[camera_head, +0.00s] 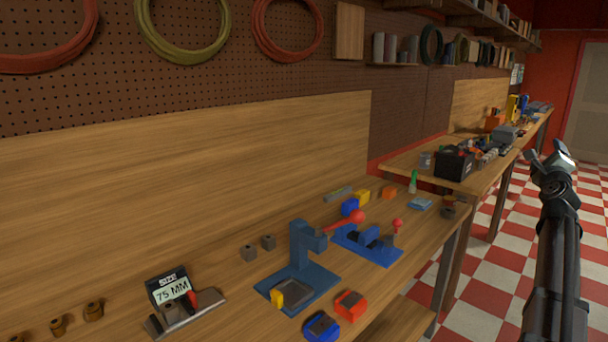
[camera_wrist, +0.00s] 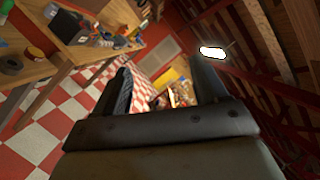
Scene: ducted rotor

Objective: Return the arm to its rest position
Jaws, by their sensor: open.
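My gripper (camera_wrist: 163,92) is seen in the wrist view with its two dark fingers apart and nothing between them. The wrist view is tilted and looks past the fingers at the checkered floor and the far part of the room. In the head view my arm (camera_head: 556,235) stands raised at the right edge, over the floor and clear of the bench. Its upper end bends near the top, and the fingers are hard to make out there.
A wooden bench (camera_head: 225,330) holds a blue press (camera_head: 300,260), a blue fixture (camera_head: 368,245), a display block reading 75 MM (camera_head: 170,287), and red and blue blocks. A second bench (camera_head: 405,160) carries a black bin (camera_head: 454,164). The red-and-white floor (camera_head: 480,290) around my arm looks clear.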

